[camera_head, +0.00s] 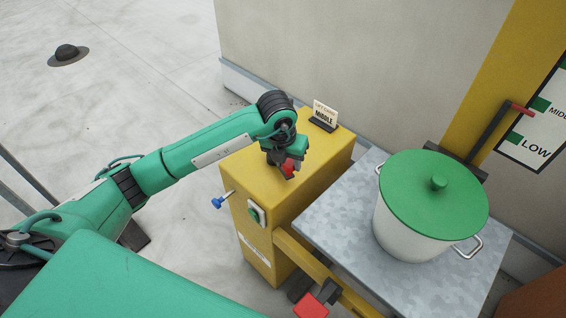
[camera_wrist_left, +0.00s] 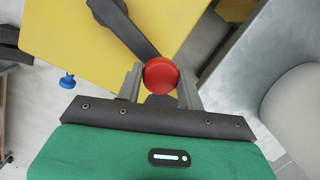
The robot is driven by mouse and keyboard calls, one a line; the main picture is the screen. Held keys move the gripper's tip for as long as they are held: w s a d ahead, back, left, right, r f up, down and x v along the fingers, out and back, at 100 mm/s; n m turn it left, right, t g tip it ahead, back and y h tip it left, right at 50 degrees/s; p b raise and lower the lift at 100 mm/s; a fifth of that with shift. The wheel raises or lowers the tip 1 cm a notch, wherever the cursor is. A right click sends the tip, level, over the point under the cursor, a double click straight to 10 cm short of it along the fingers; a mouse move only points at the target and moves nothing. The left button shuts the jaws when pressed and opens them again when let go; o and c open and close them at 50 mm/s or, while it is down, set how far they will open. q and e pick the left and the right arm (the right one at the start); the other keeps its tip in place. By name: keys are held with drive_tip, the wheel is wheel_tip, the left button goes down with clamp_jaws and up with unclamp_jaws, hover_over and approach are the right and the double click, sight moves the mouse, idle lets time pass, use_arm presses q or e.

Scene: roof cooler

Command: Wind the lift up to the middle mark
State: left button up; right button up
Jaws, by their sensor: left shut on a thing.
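My left gripper (camera_head: 285,162) is shut on the red crank knob (camera_wrist_left: 160,76) over the yellow winch box (camera_head: 318,177). The dark crank arm (camera_wrist_left: 125,27) runs away from the knob in the left wrist view; in the head view my gripper mostly hides the crank. The grey lift platform (camera_head: 335,215) carries a white pot with a green lid (camera_head: 430,190). A red-tipped pointer (camera_head: 521,109) lies between the LOW mark (camera_head: 515,138) and the MIDDLE mark (camera_head: 541,104) on the wall scale. My right gripper is not in view.
A card reading MIDDLE (camera_head: 325,114) stands on the box. A blue knob (camera_head: 217,203) and a green button (camera_head: 254,213) are on its near side. A red block (camera_head: 310,306) shows below the platform. A dark domed object (camera_head: 68,53) is far off on open floor.

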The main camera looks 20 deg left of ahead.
use_arm(q)
drive_tip(key=shift+w+d, duration=0.2)
drive_tip(key=shift+w, duration=0.05)
drive_tip(key=shift+r, duration=0.1)
drive_tip(key=shift+w+d+b, duration=0.3)
drive_tip(key=shift+w+d, duration=0.2)
drive_tip(key=shift+w, duration=0.4)
drive_tip(key=shift+w+d, duration=0.15)
drive_tip(key=shift+w, duration=0.35)
drive_tip(key=o, duration=1.1)
drive_tip(key=shift+d, duration=0.1)
drive_tip(key=shift+c, duration=0.2)
